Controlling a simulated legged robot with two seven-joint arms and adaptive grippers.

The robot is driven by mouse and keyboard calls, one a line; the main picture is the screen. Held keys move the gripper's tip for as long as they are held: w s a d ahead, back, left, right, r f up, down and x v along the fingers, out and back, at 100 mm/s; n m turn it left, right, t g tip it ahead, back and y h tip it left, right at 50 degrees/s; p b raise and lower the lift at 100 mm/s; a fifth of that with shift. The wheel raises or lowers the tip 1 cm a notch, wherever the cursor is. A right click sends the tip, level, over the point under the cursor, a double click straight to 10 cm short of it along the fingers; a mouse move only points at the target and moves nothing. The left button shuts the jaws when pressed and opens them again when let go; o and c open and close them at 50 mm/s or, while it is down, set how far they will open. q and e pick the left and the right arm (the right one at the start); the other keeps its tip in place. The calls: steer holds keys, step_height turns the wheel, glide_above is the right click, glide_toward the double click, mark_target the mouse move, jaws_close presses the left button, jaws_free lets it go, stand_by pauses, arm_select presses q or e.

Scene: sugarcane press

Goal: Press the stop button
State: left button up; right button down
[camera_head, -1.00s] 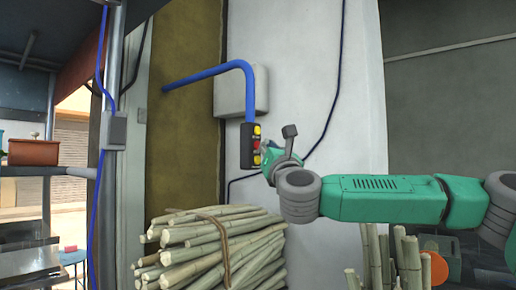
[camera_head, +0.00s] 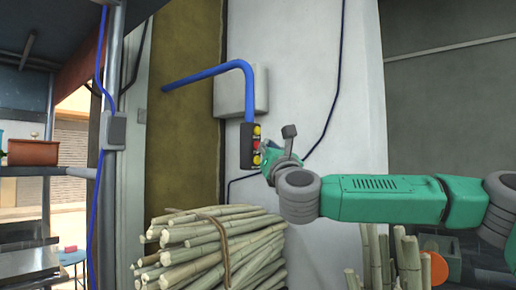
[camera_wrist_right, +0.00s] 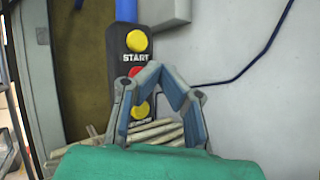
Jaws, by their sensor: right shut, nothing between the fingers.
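The black control box (camera_head: 246,146) hangs on the white wall at the end of a blue pipe. It carries a top yellow button (camera_wrist_right: 137,41) with the word START under it, a red button (camera_wrist_right: 136,71) in the middle and a lower yellow button (camera_wrist_right: 140,106). The red button also shows in the head view (camera_head: 256,144); its label is hidden. My right gripper (camera_head: 266,147) is shut and empty, just right of the box at the height of the lower buttons. In the wrist view its joined fingertips (camera_wrist_right: 161,72) overlap the red button's right edge; contact cannot be told.
A grey wall box (camera_head: 240,92) sits behind the pipe.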

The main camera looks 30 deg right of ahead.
steer(key=shift+w+a+r+b, duration=0.1)
steer(key=shift+w+a+b, duration=0.15)
steer(key=shift+w+b, duration=0.15)
steer(key=shift+w+a, duration=0.15)
steer(key=shift+w, duration=0.15)
stand_by(0.9)
steer(key=shift+b, duration=0.35)
steer(key=shift+s+d+b, duration=0.3)
steer(key=shift+s+b, duration=0.3)
steer(key=shift+s, duration=0.15)
steer(key=shift+s, duration=0.1)
